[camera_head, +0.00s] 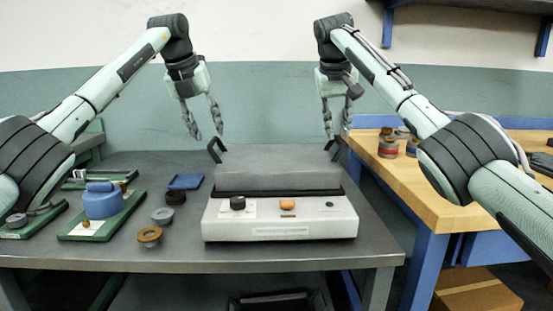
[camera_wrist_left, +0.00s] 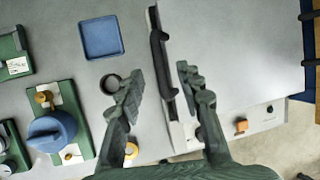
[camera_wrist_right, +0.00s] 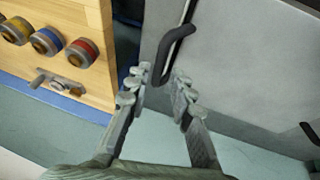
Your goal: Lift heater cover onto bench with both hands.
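The heater cover (camera_head: 280,170) is a grey box-shaped lid with a black handle at each side. It sits on the white heater base (camera_head: 281,222), which has a black knob and an orange switch, on the grey table. My left gripper (camera_head: 208,136) is open above the left handle (camera_head: 216,149). In the left wrist view that handle (camera_wrist_left: 163,62) shows between the spread fingers. My right gripper (camera_head: 337,135) is open above the right handle (camera_head: 336,147). In the right wrist view that handle (camera_wrist_right: 170,52) lies ahead of and between the open fingers. Neither gripper visibly touches a handle.
The wooden bench (camera_head: 421,192) with blue legs stands at the right and holds several coloured ring pieces. On the grey table (camera_head: 190,259), left of the heater, are a blue device (camera_head: 103,203), a blue tray (camera_head: 186,181) and several rings. A wall shelf hangs at upper right.

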